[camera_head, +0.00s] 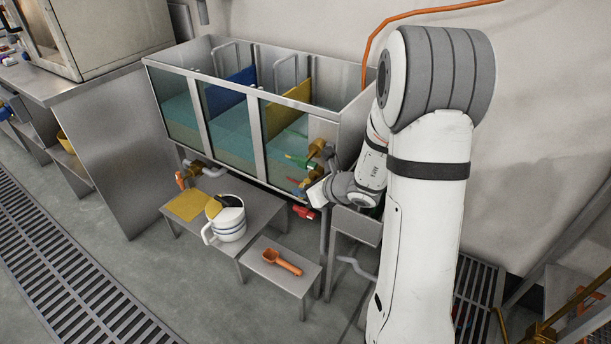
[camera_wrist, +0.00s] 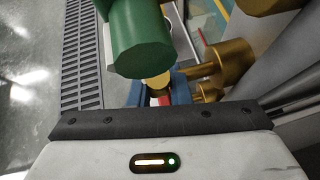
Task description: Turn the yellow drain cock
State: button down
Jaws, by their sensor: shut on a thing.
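A column of cocks sits at the right end of the glass-fronted tank (camera_head: 255,135). The green cock (camera_head: 299,160) is uppermost and the red one (camera_head: 303,212) lowest. The yellow drain cock (camera_head: 294,181) is between them, partly hidden by my gripper (camera_head: 309,190), which reaches in from the right. In the wrist view the green handle (camera_wrist: 140,40) looms large in front. The yellow cock's rounded end (camera_wrist: 157,80) shows just under it, between the blue fingers of my gripper (camera_wrist: 158,91). My gripper appears shut on it; the contact is largely hidden.
Brass valve bodies (camera_wrist: 232,62) stand close on the right in the wrist view. Below the tank, a low steel table holds a white jug (camera_head: 229,228) and a yellow cloth (camera_head: 187,206). A small stand holds an orange scoop (camera_head: 281,262). An orange hose (camera_head: 372,42) hangs behind.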

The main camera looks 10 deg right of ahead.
jog(key=shift+r+g+h+p, duration=0.25)
jog(key=shift+g+h+p, duration=0.4)
jog(key=shift+p, duration=0.6)
jog(key=shift+f+g+p, duration=0.15)
jog(key=shift+g+p, duration=0.1)
jog(key=shift+p, duration=0.2)
jog(key=shift+f+h, duration=0.1)
jog(key=shift+h, duration=0.25)
jog(key=c, duration=1.3)
grip_release()
jog(key=shift+c, duration=0.2)
jog(key=p+v, duration=0.2)
jog(key=v, duration=0.5)
jog(key=shift+s+d+r+p, duration=0.15)
jog(key=shift+r+p, duration=0.15)
jog(key=shift+p, duration=0.1)
